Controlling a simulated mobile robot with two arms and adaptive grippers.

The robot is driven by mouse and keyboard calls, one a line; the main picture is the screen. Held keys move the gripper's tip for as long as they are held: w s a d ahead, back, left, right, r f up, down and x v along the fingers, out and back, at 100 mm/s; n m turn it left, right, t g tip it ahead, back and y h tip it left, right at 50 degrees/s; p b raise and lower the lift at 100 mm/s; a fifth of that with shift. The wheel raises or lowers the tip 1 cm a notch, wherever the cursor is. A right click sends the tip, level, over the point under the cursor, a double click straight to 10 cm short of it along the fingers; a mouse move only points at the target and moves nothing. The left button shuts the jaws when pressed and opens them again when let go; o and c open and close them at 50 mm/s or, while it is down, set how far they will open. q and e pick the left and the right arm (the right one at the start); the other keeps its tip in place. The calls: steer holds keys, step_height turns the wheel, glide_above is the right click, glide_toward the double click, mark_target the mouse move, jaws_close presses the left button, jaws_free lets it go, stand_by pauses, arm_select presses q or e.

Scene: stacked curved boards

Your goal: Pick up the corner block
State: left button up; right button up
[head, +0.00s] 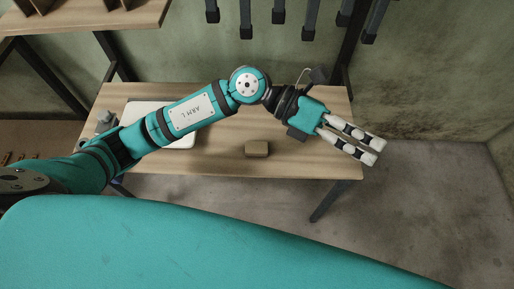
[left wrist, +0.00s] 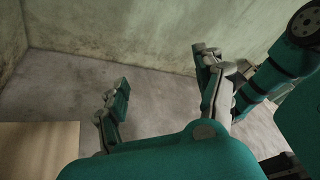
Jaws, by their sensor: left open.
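A small tan block (head: 257,148), which looks like the corner block, lies on the wooden table near its front edge in the head view. My left gripper (head: 374,151) is open and empty. It is to the right of the block, with its fingers pointing right and down past the table's right end. In the left wrist view, the left gripper (left wrist: 163,68) has its fingers spread, with only floor and wall between them. The block does not show in that view. My right gripper cannot be made out in either view.
The wooden table (head: 225,160) stands against a green wall. A white flat item (head: 181,141) lies partly under my left arm. Dark bars (head: 278,12) hang above the table. A shelf (head: 90,18) is at upper left. Concrete floor (head: 440,200) is clear at right.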

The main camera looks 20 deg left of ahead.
arm_select(q)
steer(key=a+f+m+y, duration=0.3)
steer(key=a+f+y, duration=0.1)
steer(key=f+y, duration=0.15)
steer(key=m+t+y, duration=0.1)
steer(key=t+y, duration=0.1)
steer(key=y, duration=0.9)
glide_above(254, 147)
step_height(254, 147, down, 6)
steer(key=shift+h, duration=0.25)
steer(key=f, duration=0.3)
steer(key=f+p, duration=0.1)
steer(key=f, duration=0.7)
steer(key=shift+s+f, duration=0.1)
steer(key=shift+s, duration=0.3)
steer(key=shift+w+f+p, duration=0.2)
steer(key=shift+f+p, duration=0.15)
steer(key=shift+f, duration=1.2)
steer(key=shift+w+f+p, duration=0.15)
steer(key=shift+f+p, duration=0.15)
steer(key=shift+f, duration=1.2)
steer(key=c, duration=1)
steer(key=shift+c, duration=0.2)
